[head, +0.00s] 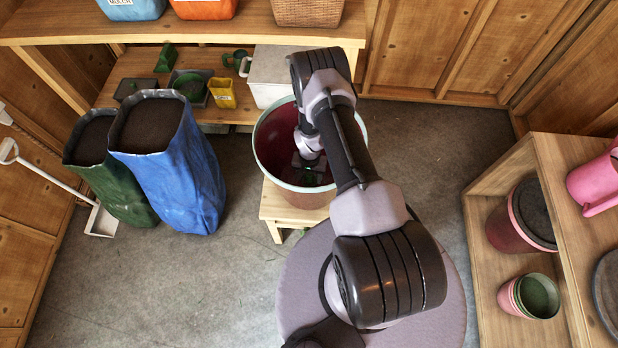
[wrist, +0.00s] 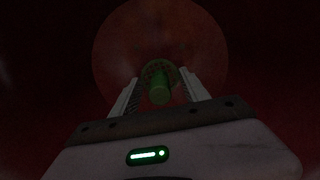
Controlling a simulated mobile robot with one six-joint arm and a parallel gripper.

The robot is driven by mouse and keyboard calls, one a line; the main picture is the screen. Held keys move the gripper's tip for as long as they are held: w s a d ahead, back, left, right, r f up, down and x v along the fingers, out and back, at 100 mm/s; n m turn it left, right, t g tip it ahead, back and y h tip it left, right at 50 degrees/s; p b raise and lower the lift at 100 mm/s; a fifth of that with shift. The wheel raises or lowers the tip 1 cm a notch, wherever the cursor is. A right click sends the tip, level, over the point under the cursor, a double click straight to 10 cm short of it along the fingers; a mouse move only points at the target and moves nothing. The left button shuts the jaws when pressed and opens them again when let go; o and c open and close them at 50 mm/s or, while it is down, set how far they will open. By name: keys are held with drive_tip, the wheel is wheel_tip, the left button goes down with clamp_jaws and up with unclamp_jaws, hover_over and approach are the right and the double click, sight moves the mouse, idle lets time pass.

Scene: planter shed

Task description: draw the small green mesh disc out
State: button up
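The small green mesh disc (wrist: 158,70) lies low inside the big dark red pot, with a green knob standing up from it. My gripper (wrist: 160,82) reaches down into the pot, its two fingers apart on either side of the knob. Dark gaps show between the fingers and the knob, so it looks open. In the head view the pot (head: 268,168) stands on a small wooden stool, and my gripper (head: 308,176) is down inside it. Only a bit of green shows there, and my arm covers much of the pot.
The pot's pale rim and walls surround my wrist closely. A blue sack (head: 180,170) and a green sack (head: 115,185) stand left of the pot. A shelf with containers is behind it. A wooden shelf unit (head: 560,215) with pots stands at the right. The floor between is clear.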

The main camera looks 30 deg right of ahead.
drive_tip(key=c, duration=0.3)
drive_tip(key=o, duration=0.6)
drive_tip(key=shift+c, duration=0.2)
drive_tip(key=c, duration=0.9)
drive_tip(key=shift+r, duration=0.1)
drive_tip(key=shift+r, duration=0.1)
drive_tip(key=shift+r+p, duration=0.35)
drive_tip(key=shift+r+p, duration=1.35)
drive_tip(key=shift+r, duration=0.8)
